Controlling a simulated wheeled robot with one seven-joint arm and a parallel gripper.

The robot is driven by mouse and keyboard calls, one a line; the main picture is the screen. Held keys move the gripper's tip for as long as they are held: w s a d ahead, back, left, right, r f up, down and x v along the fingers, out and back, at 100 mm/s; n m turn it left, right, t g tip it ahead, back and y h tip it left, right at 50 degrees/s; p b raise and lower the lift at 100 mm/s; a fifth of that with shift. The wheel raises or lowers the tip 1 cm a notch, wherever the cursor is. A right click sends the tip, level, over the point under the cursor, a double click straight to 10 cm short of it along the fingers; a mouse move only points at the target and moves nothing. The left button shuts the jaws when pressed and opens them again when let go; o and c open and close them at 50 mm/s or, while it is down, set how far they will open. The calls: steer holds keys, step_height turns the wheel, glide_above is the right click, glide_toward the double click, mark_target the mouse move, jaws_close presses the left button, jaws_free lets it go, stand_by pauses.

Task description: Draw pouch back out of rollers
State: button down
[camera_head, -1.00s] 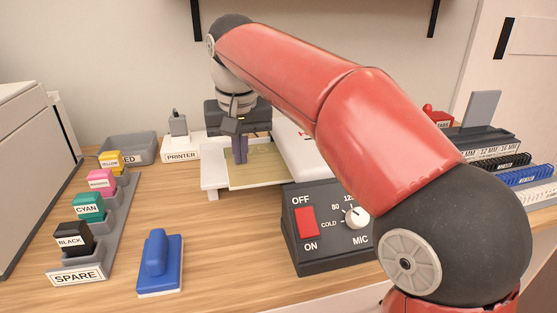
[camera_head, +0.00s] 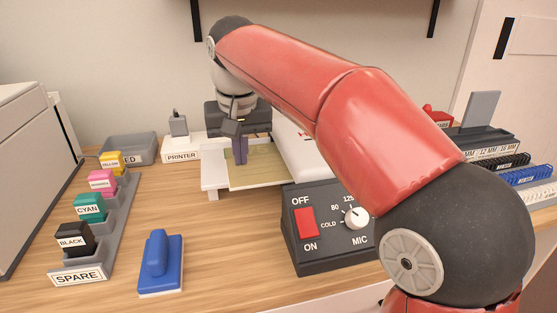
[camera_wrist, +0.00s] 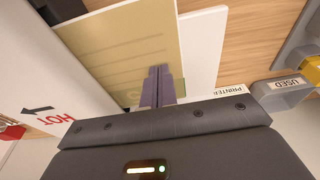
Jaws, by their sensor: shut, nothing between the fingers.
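The pouch (camera_head: 262,169) is a flat yellowish sheet lying on the white feed tray (camera_head: 213,181) of the laminator. Its right part runs toward the white laminator body (camera_head: 300,150), and my arm hides part of that side. It also shows in the wrist view (camera_wrist: 120,45), with faint lines across it. My gripper (camera_head: 240,163) points down at the pouch's left part, its purple fingers together and empty. In the wrist view the shut fingertips (camera_wrist: 159,70) overlap the pouch near its edge; I cannot tell whether they touch it.
A control box (camera_head: 330,240) with a red switch and dial stands in front of the laminator. A blue-handled block (camera_head: 160,262) and a SPARE rack (camera_head: 90,262) with colored cartridges stand left. Behind are a grey USED bin (camera_head: 135,148) and a PRINTER block (camera_head: 182,150). Bare wood lies between.

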steer(key=shift+s+a+f, duration=0.1)
steer(key=shift+f, duration=0.1)
steer(key=shift+s+a+f+p, duration=0.1)
steer(key=shift+s+a+p, duration=0.4)
steer(key=shift+a, duration=0.75)
steer(key=shift+s+a+r+p, duration=0.15)
steer(key=shift+a+p, duration=0.6)
steer(key=shift+a, duration=0.45)
steer(key=shift+s+a+f+p, duration=0.15)
steer(key=shift+s+a+p, duration=0.35)
steer(key=shift+a, duration=0.75)
steer(key=shift+w+a, duration=0.1)
steer(key=w+v, duration=0.1)
steer(key=v, duration=0.6)
steer(key=shift+w+r, duration=0.3)
steer(key=shift+w, duration=0.1)
steer(key=shift+s+a, duration=0.1)
steer(key=shift+a, duration=0.05)
